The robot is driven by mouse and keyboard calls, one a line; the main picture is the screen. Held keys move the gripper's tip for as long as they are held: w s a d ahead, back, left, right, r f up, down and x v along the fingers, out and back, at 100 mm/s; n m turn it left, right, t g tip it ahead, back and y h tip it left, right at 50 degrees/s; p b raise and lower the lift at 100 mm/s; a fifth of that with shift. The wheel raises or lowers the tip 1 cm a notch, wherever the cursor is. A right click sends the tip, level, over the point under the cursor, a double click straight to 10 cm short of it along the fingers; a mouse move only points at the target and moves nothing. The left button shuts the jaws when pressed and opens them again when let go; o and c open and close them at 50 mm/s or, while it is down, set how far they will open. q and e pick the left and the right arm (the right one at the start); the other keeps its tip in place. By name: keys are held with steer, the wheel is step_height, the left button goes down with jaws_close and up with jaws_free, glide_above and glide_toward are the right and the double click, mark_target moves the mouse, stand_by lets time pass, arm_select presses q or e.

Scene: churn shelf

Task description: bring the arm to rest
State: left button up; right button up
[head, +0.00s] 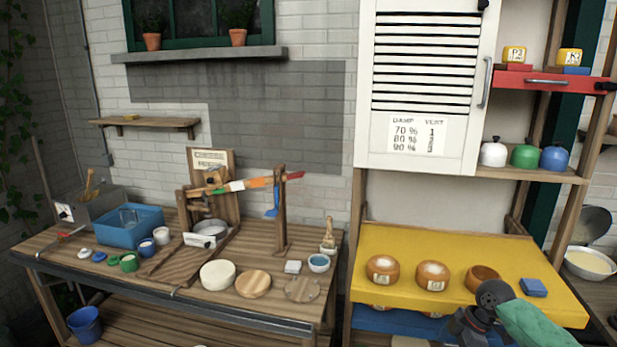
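My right arm, green with a dark wrist joint, comes in at the lower right. The dark part at its end, which looks like my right gripper (468,325), is at the bottom edge in front of the yellow shelf board (400,245). Its fingers are not clear, so I cannot tell whether it is open or shut. I see nothing held in it. My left gripper is not in view.
A wooden bench (110,285) with a blue tub (130,228) stands left. A white louvred cabinet door (425,90) hangs above.

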steer(key=s+a+f+m+t+h, duration=0.15)
steer(key=s+a+f+m, duration=0.35)
steer(key=s+a+f, duration=0.9)
steer(key=shift+s+r+m+t+h, duration=1.25)
steer(key=shift+s+m, duration=3.25)
steer(key=shift+s, duration=4.55)
step_height(320, 180, down, 25)
steer(key=w+a+g+b, duration=0.2)
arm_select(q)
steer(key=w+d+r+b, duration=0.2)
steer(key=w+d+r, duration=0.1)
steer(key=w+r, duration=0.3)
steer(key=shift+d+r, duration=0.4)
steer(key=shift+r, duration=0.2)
arm_select(e)
steer(key=s+f, duration=0.4)
steer(key=f, duration=0.9)
steer(key=s+f, duration=0.4)
steer(key=f, duration=1)
steer(key=shift+a, duration=0.15)
